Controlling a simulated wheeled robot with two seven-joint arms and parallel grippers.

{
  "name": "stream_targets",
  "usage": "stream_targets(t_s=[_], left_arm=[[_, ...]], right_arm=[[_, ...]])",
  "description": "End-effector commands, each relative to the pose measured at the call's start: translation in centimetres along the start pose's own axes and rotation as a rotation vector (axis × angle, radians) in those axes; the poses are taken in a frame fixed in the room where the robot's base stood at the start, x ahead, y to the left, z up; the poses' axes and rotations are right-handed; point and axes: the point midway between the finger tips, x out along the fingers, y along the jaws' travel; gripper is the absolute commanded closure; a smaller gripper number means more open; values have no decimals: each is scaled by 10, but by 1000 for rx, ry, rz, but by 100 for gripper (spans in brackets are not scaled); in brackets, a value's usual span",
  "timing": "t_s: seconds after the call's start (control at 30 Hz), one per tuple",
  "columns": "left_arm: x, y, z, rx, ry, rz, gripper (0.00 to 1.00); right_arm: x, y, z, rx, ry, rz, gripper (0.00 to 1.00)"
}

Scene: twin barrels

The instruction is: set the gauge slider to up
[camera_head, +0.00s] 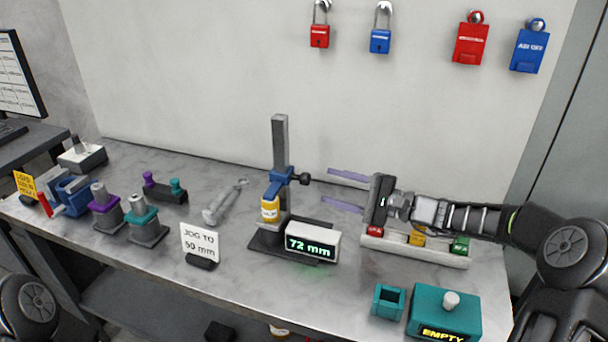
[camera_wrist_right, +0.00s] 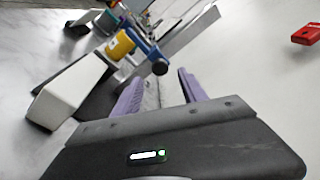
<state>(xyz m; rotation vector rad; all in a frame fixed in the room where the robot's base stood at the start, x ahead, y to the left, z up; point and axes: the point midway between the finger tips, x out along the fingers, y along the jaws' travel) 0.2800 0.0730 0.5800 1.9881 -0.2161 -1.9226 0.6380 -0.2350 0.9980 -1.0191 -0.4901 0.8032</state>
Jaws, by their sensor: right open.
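The gauge has an upright grey post (camera_head: 280,138) on a dark base, with a blue slider (camera_head: 277,181) partway up it. A black knob (camera_head: 304,179) sticks out to the slider's right, and a yellow cylinder (camera_head: 269,210) sits at its lower left. The display (camera_head: 311,244) reads 72 mm. My right gripper (camera_head: 326,186) is open and empty, its purple fingers pointing left at the knob, apart from it. In the right wrist view the knob (camera_wrist_right: 160,68) shows just beyond the gap between the fingers. My left gripper is not in view.
A sign (camera_head: 199,243) starting "JOG TO" stands in front of the gauge. A pale tray (camera_head: 415,252) with coloured blocks lies below my right forearm. A teal box (camera_head: 445,311) marked EMPTY and a teal cup (camera_head: 388,301) are at front right. Fixtures stand at left.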

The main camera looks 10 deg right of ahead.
Motion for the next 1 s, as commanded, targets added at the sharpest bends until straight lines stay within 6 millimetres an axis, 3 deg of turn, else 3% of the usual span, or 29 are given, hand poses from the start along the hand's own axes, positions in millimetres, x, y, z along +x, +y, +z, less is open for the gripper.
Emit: stream_targets(t_s=[0.37,0.8,1.0], left_arm=[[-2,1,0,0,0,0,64],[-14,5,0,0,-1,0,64],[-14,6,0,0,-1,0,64]], right_arm=[[9,-1,0,-1,-1,0,50],[71,-1,1,1,-2,0,50],[78,0,0,0,0,0,50]])
